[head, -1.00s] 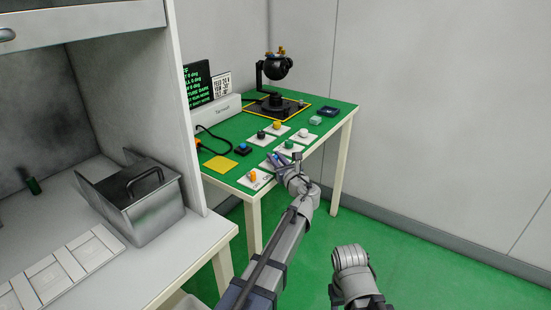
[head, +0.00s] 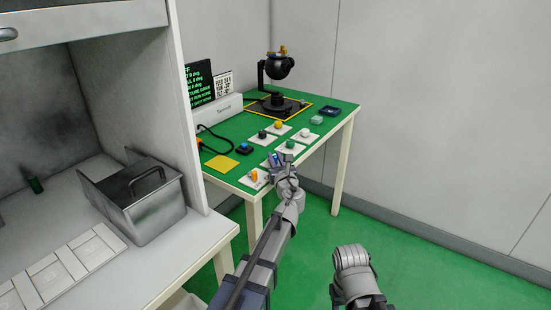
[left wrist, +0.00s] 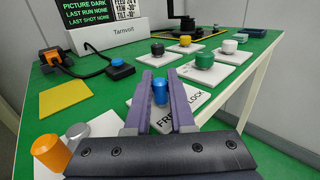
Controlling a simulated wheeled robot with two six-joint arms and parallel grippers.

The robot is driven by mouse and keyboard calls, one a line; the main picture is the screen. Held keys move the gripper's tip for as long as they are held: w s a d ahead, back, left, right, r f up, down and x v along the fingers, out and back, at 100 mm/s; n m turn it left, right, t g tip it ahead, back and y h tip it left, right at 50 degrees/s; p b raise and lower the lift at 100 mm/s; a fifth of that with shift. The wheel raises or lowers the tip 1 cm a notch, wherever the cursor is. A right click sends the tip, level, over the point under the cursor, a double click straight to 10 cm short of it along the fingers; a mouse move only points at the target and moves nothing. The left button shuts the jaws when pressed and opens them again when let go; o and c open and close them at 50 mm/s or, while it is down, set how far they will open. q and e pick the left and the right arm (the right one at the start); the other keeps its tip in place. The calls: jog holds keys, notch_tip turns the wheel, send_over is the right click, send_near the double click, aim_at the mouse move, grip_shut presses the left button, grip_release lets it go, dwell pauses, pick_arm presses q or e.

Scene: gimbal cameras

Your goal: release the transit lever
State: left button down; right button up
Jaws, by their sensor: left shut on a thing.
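The transit lever shows as an upright blue knob (left wrist: 160,93) on a white plate (left wrist: 197,98) marked FREE and LOCK, at the front of the green table. My left gripper (left wrist: 160,78) has its two purple fingers on either side of the blue knob and is shut on it. In the head view my left gripper (head: 276,160) is over the front edge of the table, and the knob is mostly hidden there. Part of my right arm shows at the lower right of the head view, but no right fingers show.
An orange knob (left wrist: 52,152) stands close on the left. Plates with black (left wrist: 157,48), yellow (left wrist: 185,41), green (left wrist: 204,60) and white knobs (left wrist: 229,47) lie behind and right. A blue button box (left wrist: 120,67), yellow square (left wrist: 66,97) and black gimbal camera (head: 279,67) share the table.

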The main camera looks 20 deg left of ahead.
pick_arm(q)
jog(key=c, duration=0.8)
grip_release()
jog(key=shift+o, duration=0.2)
jog(key=v, duration=0.7)
jog(key=shift+s+d, duration=0.15)
jog(key=shift+s, duration=0.2)
jog(key=shift+f, duration=0.1)
